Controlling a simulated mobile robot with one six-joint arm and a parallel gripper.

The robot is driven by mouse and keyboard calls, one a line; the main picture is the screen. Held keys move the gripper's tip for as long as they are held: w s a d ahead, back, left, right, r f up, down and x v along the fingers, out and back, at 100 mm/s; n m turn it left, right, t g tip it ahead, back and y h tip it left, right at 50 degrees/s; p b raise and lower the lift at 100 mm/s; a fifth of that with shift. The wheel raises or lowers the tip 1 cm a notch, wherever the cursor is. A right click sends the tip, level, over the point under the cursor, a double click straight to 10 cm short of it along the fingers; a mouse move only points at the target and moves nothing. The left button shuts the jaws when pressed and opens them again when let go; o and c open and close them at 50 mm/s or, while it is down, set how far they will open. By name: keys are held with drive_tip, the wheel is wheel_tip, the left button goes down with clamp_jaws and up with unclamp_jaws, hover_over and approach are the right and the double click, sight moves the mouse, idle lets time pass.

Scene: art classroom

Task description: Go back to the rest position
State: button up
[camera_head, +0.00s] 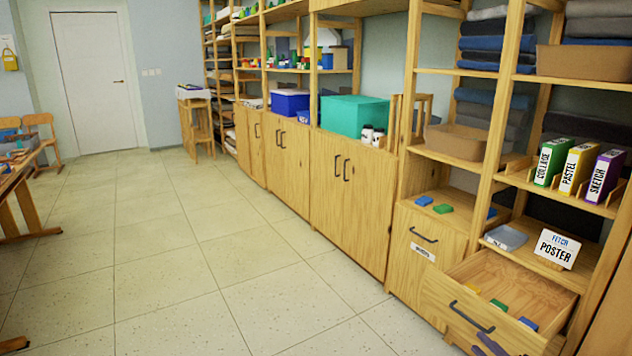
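A small dark shape (490,345) lies at the bottom edge, by the front of an open drawer (510,285). I cannot tell what that shape is.
A POSTER sign (557,248) stands behind the open drawer. Cabinets (352,200) line the right. Tiled floor (190,240) is clear. A table (18,185) stands left.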

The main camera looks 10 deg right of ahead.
drive_tip(key=w+a+n+y+p, duration=0.25)
drive_tip(key=w+a, duration=0.35)
drive_tip(key=a, duration=0.4)
drive_tip(key=s+a+f+n+g+y+p, duration=0.1)
drive_tip(key=a+f+n+g+y+p, duration=0.15)
drive_tip(key=a, duration=0.75)
drive_tip(key=a+f+n+g+y+p, duration=0.2)
drive_tip(key=a+g+p, duration=0.15)
drive_tip(key=a, duration=0.75)
drive_tip(key=s+a+f+n+g+y+p, duration=0.1)
drive_tip(key=a+f+n+g+y+p, duration=0.2)
drive_tip(key=a, duration=0.7)
drive_tip(key=s+a+f+n+g+h+p, duration=0.2)
drive_tip(key=s+a+f+n+g+p, duration=0.1)
drive_tip(key=s+a+g, duration=0.4)
drive_tip(key=s+a+f+n+g+h+p, duration=0.1)
drive_tip(key=s+a+f+n+g+p, duration=0.2)
drive_tip(key=s, duration=0.6)
drive_tip(key=s+d+f+n+g+h, duration=0.3)
drive_tip(key=s+d+f+h, duration=0.1)
drive_tip(key=s+d+h, duration=0.4)
drive_tip(key=shift+s+d+f+n, duration=0.3)
drive_tip(key=shift+s+d+f, duration=0.1)
drive_tip(key=shift+s+d, duration=0.65)
